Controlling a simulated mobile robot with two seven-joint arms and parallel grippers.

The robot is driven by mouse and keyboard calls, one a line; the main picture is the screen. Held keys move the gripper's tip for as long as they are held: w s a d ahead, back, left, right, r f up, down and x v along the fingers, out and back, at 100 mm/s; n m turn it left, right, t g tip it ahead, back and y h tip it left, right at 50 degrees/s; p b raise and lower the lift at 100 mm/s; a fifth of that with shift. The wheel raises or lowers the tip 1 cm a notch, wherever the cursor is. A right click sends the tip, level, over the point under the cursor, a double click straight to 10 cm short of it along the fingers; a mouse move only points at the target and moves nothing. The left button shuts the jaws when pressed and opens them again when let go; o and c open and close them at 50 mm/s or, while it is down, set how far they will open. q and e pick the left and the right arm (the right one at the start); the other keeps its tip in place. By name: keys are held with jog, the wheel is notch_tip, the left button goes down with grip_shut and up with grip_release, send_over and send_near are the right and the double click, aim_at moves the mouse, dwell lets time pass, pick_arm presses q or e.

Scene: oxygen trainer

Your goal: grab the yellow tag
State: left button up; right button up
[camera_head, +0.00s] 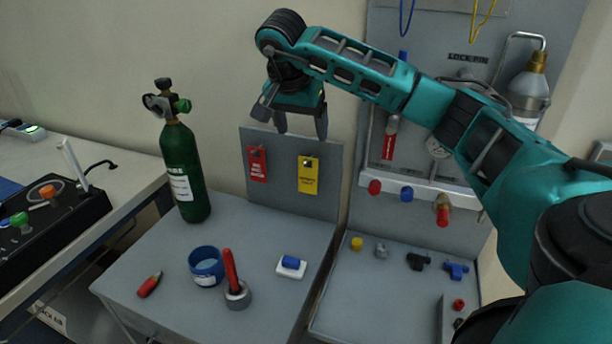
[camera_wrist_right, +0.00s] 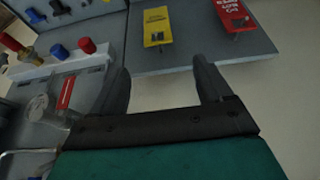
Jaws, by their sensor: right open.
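The yellow tag (camera_head: 308,174) hangs on the upright grey panel (camera_head: 279,145) at the back of the grey table. It also shows in the right wrist view (camera_wrist_right: 157,26), beyond the fingers. A red tag (camera_head: 257,163) hangs to its left on the same panel. My right gripper (camera_head: 302,133) is open and empty, above the panel's top edge and above the yellow tag, apart from it. In the right wrist view its two fingers (camera_wrist_right: 162,88) are spread with nothing between them. My left gripper is not in view.
A green oxygen cylinder (camera_head: 183,168) stands left of the panel. A blue ring-shaped container (camera_head: 206,266), a red-handled tool (camera_head: 231,272) and a white block with a blue top (camera_head: 291,266) are on the table (camera_head: 262,230). A tool board (camera_head: 440,75) stands at right.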

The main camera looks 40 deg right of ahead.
aim_at(308, 158)
jog(key=x, duration=0.5)
jog(key=shift+f, duration=0.1)
jog(key=shift+s+a+x, duration=0.1)
jog(key=shift+x, duration=1.25)
jog(key=shift+s+a+x, duration=0.1)
jog(key=shift+s+x, duration=0.05)
jog(key=shift+x, duration=1.15)
jog(key=shift+f, duration=0.1)
jog(key=shift+c, duration=0.4)
jog(key=c, duration=1)
